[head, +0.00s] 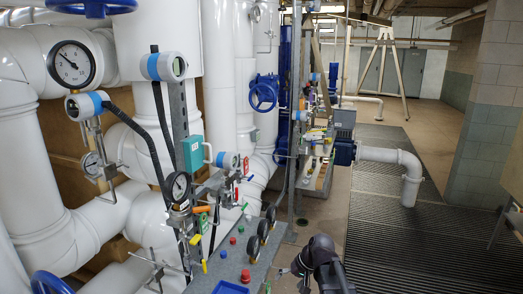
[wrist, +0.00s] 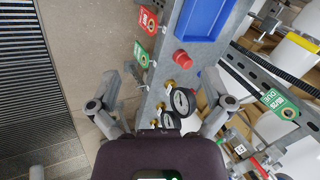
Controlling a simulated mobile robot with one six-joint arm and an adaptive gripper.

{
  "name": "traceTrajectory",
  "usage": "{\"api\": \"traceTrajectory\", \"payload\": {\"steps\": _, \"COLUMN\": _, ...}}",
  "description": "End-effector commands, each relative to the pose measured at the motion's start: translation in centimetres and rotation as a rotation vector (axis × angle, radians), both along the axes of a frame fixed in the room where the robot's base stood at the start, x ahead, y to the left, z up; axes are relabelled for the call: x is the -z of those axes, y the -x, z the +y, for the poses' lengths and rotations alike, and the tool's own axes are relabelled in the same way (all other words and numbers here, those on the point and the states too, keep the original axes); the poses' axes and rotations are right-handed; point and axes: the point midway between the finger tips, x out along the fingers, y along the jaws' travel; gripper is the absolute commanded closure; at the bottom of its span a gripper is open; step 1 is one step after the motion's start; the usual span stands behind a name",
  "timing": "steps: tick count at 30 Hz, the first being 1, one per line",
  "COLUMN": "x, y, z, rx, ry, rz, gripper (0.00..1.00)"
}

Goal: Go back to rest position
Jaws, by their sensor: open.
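My gripper (wrist: 161,92) is open and empty in the wrist view, with one grey finger on each side of the picture. Between and beyond the fingers is a grey metal panel with a red push button (wrist: 183,58), two round black gauges (wrist: 182,101) and a blue tray (wrist: 203,18). Nothing is held, and I cannot tell how far the fingers are from the panel. In the head view my dark arm shows at the bottom centre, just right of the panel (head: 232,262); the finger opening cannot be made out there.
White pipes (head: 70,215) with gauges, transmitters and blue handwheels (head: 264,92) fill the left. A white elbow pipe (head: 409,172) stands on the right. A block wall (head: 482,120) is farther right. The grated floor (head: 400,245) to the right of my arm is mostly clear.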

Motion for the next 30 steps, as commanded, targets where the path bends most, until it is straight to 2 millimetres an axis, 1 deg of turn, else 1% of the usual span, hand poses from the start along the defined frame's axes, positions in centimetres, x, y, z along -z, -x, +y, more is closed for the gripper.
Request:
{"api": "traceTrajectory", "payload": {"steps": 1, "x": 0.3, "y": 2.2, "z": -0.9, "rx": -0.007, "ry": 0.057, "rz": 0.012, "gripper": 0.00}}
{"api": "traceTrajectory", "payload": {"steps": 6, "x": 1.4, "y": 6.9, "z": -4.3, "rx": -0.020, "ry": 0.262, "rz": 0.054, "gripper": 0.00}}
{"api": "traceTrajectory", "payload": {"steps": 9, "x": 1.6, "y": 9.0, "z": -6.0, "rx": -0.025, "ry": 0.358, "rz": 0.076, "gripper": 0.00}}
{"api": "traceTrajectory", "payload": {"steps": 12, "x": 1.7, "y": 10.5, "z": -7.2, "rx": -0.026, "ry": 0.429, "rz": 0.091, "gripper": 0.00}}
{"api": "traceTrajectory", "payload": {"steps": 17, "x": 1.7, "y": 11.5, "z": -8.2, "rx": -0.026, "ry": 0.483, "rz": 0.103, "gripper": 0.00}}
{"api": "traceTrajectory", "payload": {"steps": 30, "x": 1.7, "y": 11.4, "z": -8.3, "rx": -0.026, "ry": 0.488, "rz": 0.104, "gripper": 0.00}}
